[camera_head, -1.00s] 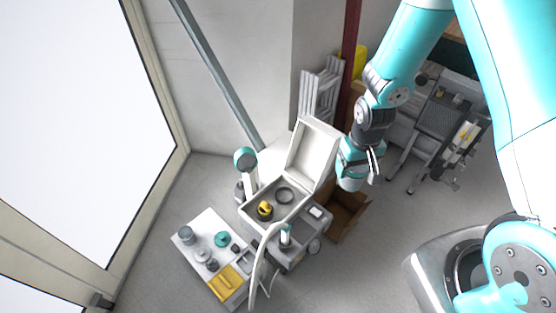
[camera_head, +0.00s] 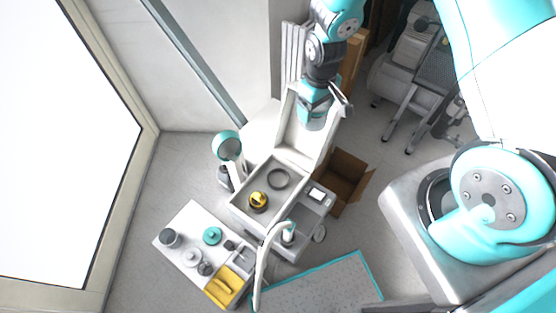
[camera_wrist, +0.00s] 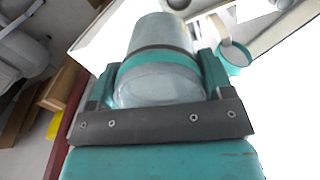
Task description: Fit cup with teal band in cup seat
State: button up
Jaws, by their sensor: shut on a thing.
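The cup with the teal band (camera_wrist: 158,45) is pale grey and fills the middle of the wrist view. My gripper (camera_wrist: 158,80) is shut on it, with a teal finger on each side of the band. In the head view my gripper (camera_head: 318,108) hangs in front of the raised lid of an open case; the cup cannot be made out clearly there. The case (camera_head: 237,208) holds a dark ring (camera_head: 278,179), which may be the cup seat, and a yellow-and-black part (camera_head: 258,200). The held cup is apart from the ring.
A teal-headed lamp (camera_head: 228,146) stands left of the case. A white board (camera_head: 190,222) with several small parts and a yellow tray (camera_head: 224,287) lies at lower left. A curved pale hose (camera_head: 266,260) rises in front. An open cardboard box (camera_head: 345,178) stands right of the case.

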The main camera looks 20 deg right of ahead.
jog(key=w+a+f+n+b, duration=0.2)
jog(key=f+n+b, duration=0.1)
jog(key=f+b, duration=0.7)
jog(key=w+a+f+n+b, duration=0.2)
jog(key=a+f+n+b, duration=0.1)
jog(key=f+b, duration=0.7)
jog(key=w+a+f+n+b, duration=0.2)
jog(key=f+n+b, duration=0.2)
jog(key=f+b, duration=0.6)
jog(key=shift+a+n+b, duration=0.3)
jog(key=shift+a+b, duration=0.1)
jog(key=shift+b, duration=0.15)
jog(key=shift+d, duration=0.1)
jog(key=shift+f, duration=0.2)
jog(key=shift+w+f+b, duration=0.1)
jog(key=shift+f+b, duration=1.2)
jog(key=shift+f, duration=1.6)
jog(key=shift+f, duration=0.15)
jog(key=shift+f+b, duration=1.05)
jog(key=shift+f, duration=0.9)
